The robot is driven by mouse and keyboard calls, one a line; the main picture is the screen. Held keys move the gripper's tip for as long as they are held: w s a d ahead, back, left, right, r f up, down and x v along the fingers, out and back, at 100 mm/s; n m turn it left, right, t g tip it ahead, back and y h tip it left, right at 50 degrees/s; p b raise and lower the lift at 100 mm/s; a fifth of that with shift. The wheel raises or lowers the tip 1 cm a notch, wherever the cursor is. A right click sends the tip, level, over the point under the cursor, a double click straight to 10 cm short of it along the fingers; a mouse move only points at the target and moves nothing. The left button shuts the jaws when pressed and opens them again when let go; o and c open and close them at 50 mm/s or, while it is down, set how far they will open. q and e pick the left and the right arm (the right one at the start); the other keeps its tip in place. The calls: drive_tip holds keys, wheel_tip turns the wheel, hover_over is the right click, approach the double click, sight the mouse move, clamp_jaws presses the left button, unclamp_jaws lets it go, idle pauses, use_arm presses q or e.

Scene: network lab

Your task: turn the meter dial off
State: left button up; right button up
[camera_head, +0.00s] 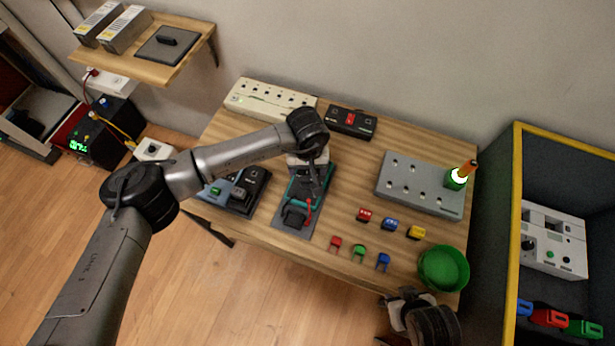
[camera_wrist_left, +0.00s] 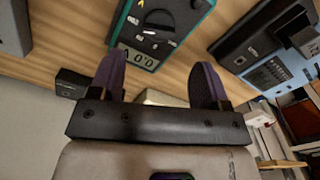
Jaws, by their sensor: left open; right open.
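My right gripper (camera_head: 390,318) is low at the table's front edge, partly out of frame.
A red lead (camera_head: 308,211) lies by the meter. A black-blue device (camera_head: 240,190) is left of it. Beige (camera_head: 265,98) and grey (camera_head: 410,188) socket boxes stand behind and right. Several small coloured connectors (camera_head: 364,215) and a green bowl (camera_head: 443,268) are at front right.

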sight(308, 180)
use_arm(q)
wheel_tip(308, 180, down, 7)
drive_tip(key=shift+r, duration=0.15)
idle(0.4)
drive_tip(key=shift+b, duration=0.3)
drive_tip(key=c, duration=0.9)
